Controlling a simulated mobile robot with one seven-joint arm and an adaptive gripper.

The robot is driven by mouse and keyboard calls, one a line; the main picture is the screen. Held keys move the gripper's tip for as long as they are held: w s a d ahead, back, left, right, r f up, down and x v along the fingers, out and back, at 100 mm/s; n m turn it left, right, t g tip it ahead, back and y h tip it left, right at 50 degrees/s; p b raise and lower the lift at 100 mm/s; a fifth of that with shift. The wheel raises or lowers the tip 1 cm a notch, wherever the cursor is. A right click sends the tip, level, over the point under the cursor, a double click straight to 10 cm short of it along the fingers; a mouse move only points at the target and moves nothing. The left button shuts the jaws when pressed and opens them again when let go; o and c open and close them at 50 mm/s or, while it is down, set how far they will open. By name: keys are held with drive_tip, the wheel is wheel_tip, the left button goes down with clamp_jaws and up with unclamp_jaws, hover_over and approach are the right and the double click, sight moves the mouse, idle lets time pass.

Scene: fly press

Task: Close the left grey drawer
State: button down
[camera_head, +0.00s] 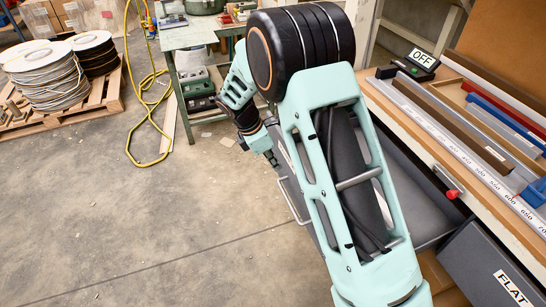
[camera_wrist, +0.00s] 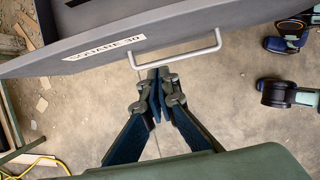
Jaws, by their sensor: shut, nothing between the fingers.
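The left grey drawer (camera_head: 433,208) stands pulled out from under the bench in the head view; my arm covers much of it. In the head view my gripper (camera_head: 271,156) is beside the drawer's outer front, partly hidden by my arm.
A second grey drawer front (camera_head: 488,264) labelled "FLAT" is at lower right. A green table (camera_head: 190,37) stands behind, and a pallet with cable spools (camera_head: 50,80) at left.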

sight(291, 166)
drive_tip(key=w+d+f, duration=0.2)
drive_tip(key=d+f, duration=0.2)
drive_tip(key=d, duration=0.1)
drive_tip(key=shift+w+d, duration=0.1)
drive_tip(key=shift+w, duration=0.05)
idle(0.3)
